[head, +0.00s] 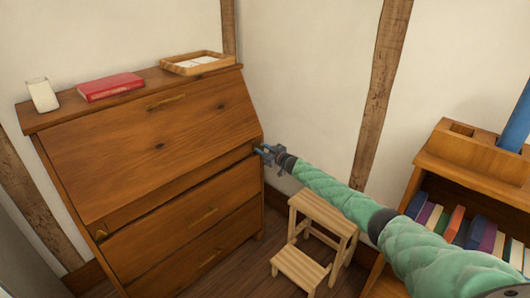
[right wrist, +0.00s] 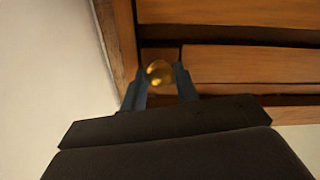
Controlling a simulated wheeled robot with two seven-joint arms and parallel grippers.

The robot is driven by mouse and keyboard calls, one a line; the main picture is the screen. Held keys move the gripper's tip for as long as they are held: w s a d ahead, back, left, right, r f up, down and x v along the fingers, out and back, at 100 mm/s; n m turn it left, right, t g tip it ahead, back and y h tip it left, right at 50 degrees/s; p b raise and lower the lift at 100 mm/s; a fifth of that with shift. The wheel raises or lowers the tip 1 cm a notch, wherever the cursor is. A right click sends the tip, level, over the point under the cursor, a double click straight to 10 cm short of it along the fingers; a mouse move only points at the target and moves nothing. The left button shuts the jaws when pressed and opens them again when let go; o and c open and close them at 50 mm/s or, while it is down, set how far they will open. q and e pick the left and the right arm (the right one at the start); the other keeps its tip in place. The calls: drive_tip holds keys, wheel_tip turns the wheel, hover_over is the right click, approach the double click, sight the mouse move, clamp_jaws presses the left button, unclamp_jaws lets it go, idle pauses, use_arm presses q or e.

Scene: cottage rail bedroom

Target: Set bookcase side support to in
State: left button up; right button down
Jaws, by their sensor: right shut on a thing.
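The wooden slant-front bookcase (head: 150,135) stands against the wall at the left, its slanted front up. My right gripper (head: 263,150) is at its right front edge, just below the slanted front. In the right wrist view, my right gripper's fingers (right wrist: 160,80) are shut on a round brass knob (right wrist: 159,72) at the end of the narrow side support (right wrist: 160,53). The support looks about level with the front, but its depth is hard to tell. A matching brass knob (head: 101,234) shows at the left side. My left gripper is not in view.
A small wooden step stool (head: 312,240) stands on the floor below my right arm. A low bookshelf (head: 470,160) with several books is at the right. A white candle (head: 42,95), a red book (head: 110,87) and a wooden tray (head: 168,66) lie on top of the bookcase.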

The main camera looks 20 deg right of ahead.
drive_tip(key=shift+w+r, duration=0.1)
drive_tip(key=shift+r, duration=0.1)
drive_tip(key=c, duration=1.3)
unclamp_jaws()
drive_tip(key=shift+o, duration=1.2)
drive_tip(key=shift+w+a+f, duration=0.1)
drive_tip(key=shift+w+f, duration=0.1)
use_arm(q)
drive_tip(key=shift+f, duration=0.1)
use_arm(e)
drive_tip(key=shift+s, duration=0.1)
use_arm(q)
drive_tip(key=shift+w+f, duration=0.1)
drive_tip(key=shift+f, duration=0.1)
use_arm(e)
drive_tip(key=v, duration=0.7)
drive_tip(key=shift+s, duration=0.35)
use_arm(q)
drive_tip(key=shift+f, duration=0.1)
